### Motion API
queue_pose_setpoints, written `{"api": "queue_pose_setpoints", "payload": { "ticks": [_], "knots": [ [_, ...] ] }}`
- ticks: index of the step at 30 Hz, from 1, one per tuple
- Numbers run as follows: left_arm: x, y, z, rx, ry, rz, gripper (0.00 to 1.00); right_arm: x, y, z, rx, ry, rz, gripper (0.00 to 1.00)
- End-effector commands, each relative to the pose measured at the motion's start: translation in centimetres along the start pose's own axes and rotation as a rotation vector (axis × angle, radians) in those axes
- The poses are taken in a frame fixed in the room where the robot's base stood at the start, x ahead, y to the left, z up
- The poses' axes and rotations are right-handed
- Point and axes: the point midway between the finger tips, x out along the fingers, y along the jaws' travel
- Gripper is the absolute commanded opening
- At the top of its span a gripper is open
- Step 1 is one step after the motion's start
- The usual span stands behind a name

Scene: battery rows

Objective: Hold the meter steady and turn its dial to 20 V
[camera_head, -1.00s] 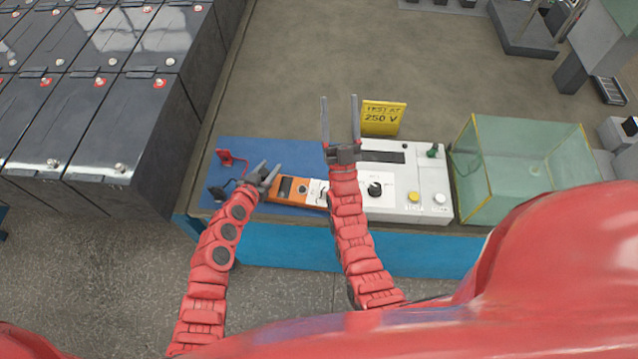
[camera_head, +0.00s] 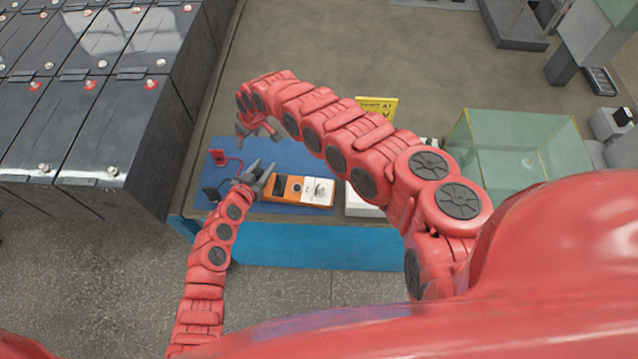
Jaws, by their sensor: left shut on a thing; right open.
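The meter (camera_head: 328,204) is a long orange handheld body lying on the blue mat (camera_head: 295,150). It has a dark display, a small dark round part near its middle and a white face at its right end. Which mark the dial points to is too small to read. My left gripper (camera_head: 264,178) is shut on the meter's left end. My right gripper (camera_head: 256,134) is open and empty, pointing down above the mat, behind and left of the meter.
Red (camera_head: 219,158) and black (camera_head: 212,194) lead ends lie on the mat's left. A clear glass tank (camera_head: 530,150) stands right. Battery rows (camera_head: 105,130) fill the left.

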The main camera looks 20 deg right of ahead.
Motion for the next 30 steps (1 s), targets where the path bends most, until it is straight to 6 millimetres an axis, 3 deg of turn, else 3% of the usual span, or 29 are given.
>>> {"api": "queue_pose_setpoints", "payload": {
  "ticks": [3, 7, 9, 14, 20, 30],
  "knots": [
    [0.0, 0.0, 0.1, 0.000, -0.001, 0.000, 0.00, -3.1, 0.8, 5.3, -0.086, -0.258, 0.024, 0.69],
    [0.0, 0.0, 0.1, 0.000, -0.001, 0.000, 0.00, -7.0, 1.7, 10.7, -0.170, -0.508, 0.040, 0.69],
    [0.0, 0.0, 0.1, 0.000, -0.001, 0.000, 0.00, -8.9, 2.1, 12.9, -0.204, -0.609, 0.040, 0.69],
    [0.0, 0.0, 0.1, 0.000, -0.001, 0.000, 0.00, -11.4, 2.7, 15.7, -0.245, -0.739, 0.037, 0.69],
    [0.0, 0.0, 0.1, 0.000, -0.001, 0.001, 0.00, -10.2, 3.0, 17.6, -0.252, -0.761, 0.034, 0.69],
    [0.0, 0.0, 0.1, 0.000, -0.001, 0.001, 0.00, -5.0, 3.7, 22.3, -0.250, -0.758, 0.030, 0.69]
  ]
}}
